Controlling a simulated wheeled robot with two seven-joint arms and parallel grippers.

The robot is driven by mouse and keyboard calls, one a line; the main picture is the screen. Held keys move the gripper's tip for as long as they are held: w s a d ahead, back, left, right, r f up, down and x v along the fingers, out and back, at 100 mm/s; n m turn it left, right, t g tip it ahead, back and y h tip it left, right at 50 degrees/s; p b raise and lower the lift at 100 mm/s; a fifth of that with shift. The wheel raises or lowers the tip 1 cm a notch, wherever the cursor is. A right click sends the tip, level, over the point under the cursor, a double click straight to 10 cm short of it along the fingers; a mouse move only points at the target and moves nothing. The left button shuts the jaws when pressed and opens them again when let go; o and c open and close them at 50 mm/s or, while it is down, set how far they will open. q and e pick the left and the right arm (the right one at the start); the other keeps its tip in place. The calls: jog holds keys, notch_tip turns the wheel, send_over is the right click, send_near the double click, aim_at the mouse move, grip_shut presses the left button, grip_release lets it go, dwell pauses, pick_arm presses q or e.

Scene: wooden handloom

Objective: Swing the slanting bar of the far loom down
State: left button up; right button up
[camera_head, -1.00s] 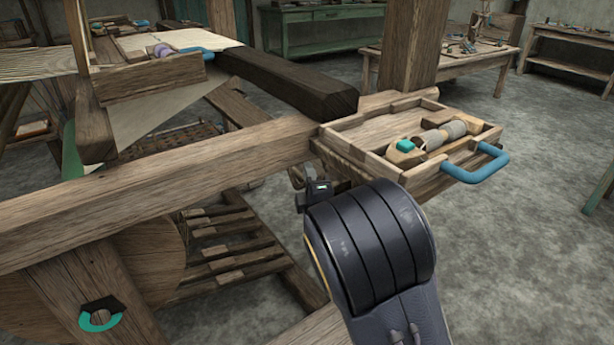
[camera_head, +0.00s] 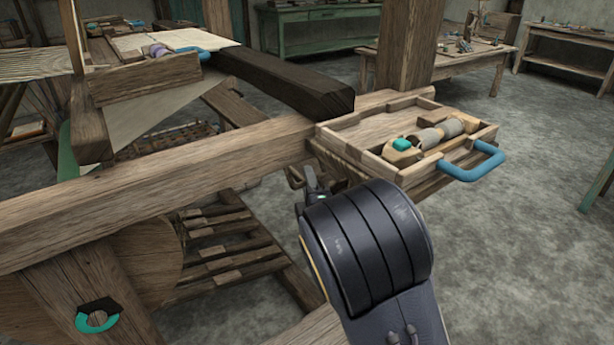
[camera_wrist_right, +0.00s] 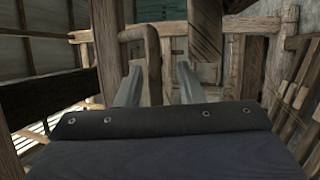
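My right gripper (camera_head: 312,178) is just below the loom's side beam (camera_head: 160,195), left of the wooden tray; my wrist hides much of it. In the right wrist view its two fingers (camera_wrist_right: 159,85) are apart. A bent, hook-shaped wooden bar (camera_wrist_right: 153,62) stands between them, nearer the left finger; whether it touches is not clear. A small brown wooden piece (camera_head: 294,177) beside the fingers in the head view may be the same bar. Which piece is the slanting bar is not certain. My left gripper is not in view.
The tray (camera_head: 345,135) with a blue handle (camera_head: 474,163) sticks out close above my right wrist and holds a shuttle-like tool. A dark beam (camera_head: 285,80) lies behind. Slatted treadles (camera_head: 235,240) are below left.

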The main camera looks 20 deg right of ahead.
jog(key=s, duration=0.3)
jog(key=s+f, duration=0.1)
jog(key=s, duration=0.1)
jog(key=shift+s+a+p, duration=0.1)
jog(key=shift+s+p, duration=0.25)
jog(key=shift+p, duration=0.05)
jog(key=s+d+f+m+g+y, duration=0.1)
jog(key=s+d+f+m+g, duration=0.45)
jog(key=m, duration=0.55)
jog(key=s+a+r+m+g+y, duration=0.15)
jog(key=s+m+g+y, duration=0.45)
jog(key=s, duration=1.9)
notch_tip(320, 180, up, 35)
jog(key=m+g+h+p, duration=0.1)
jog(key=g+h+p, duration=0.1)
jog(key=p, duration=3.3)
jog(key=shift+w+a+m+g+p, duration=0.3)
jog(key=shift+w+a+m+g, duration=0.15)
jog(key=shift+g, duration=0.1)
